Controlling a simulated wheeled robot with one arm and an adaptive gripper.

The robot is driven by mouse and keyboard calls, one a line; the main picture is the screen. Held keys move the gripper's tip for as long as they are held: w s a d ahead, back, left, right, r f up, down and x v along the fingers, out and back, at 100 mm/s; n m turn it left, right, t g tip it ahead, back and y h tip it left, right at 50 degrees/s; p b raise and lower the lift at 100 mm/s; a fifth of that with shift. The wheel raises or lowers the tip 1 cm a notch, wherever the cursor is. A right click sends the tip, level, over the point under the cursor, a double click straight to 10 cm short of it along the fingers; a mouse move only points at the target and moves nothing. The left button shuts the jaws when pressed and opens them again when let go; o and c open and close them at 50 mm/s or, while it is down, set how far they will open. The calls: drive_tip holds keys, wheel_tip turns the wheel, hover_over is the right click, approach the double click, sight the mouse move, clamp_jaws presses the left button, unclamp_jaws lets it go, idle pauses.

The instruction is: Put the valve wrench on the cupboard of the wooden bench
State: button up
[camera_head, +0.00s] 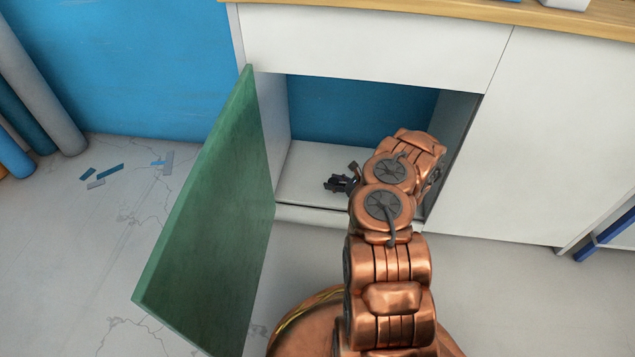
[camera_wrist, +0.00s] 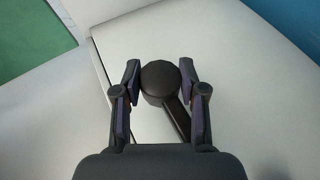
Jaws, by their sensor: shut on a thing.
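The valve wrench (camera_wrist: 160,78) is a dark tool with a round head and a straight handle. My gripper (camera_wrist: 160,85) is shut on it, with a finger on each side of the round head in the wrist view. The handle runs back toward the lower right and is partly hidden by my gripper. In the head view my gripper (camera_head: 342,181) is inside the open cupboard (camera_head: 305,172) of the bench, low over its pale floor. The wrench is too small and dark there to tell from the fingers. Whether it touches the floor, I cannot tell.
The green cupboard door (camera_head: 212,215) stands open to the left of the opening; its green also shows in the wrist view (camera_wrist: 35,42). The wooden worktop (camera_head: 440,12) is above. Rolled boards (camera_head: 35,85) stand at the far left, with small scraps (camera_head: 108,171) on the floor. The cupboard floor around my gripper looks clear.

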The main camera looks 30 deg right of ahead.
drive_tip(key=b, duration=0.2)
hover_over(315, 185)
drive_tip(key=shift+s+d+f, duration=0.15)
drive_tip(key=shift+s+f, duration=0.15)
drive_tip(key=shift+f, duration=0.1)
drive_tip(key=shift+w+f+b, duration=0.25)
drive_tip(key=shift+w+b, duration=0.1)
drive_tip(key=shift+w, duration=0.1)
drive_tip(key=shift+f+b, duration=0.75)
drive_tip(key=shift+f, duration=0.75)
drive_tip(key=shift+f, duration=0.15)
drive_tip(key=o, duration=1.2)
drive_tip(key=shift+c, duration=0.2)
drive_tip(key=shift+s, duration=0.1)
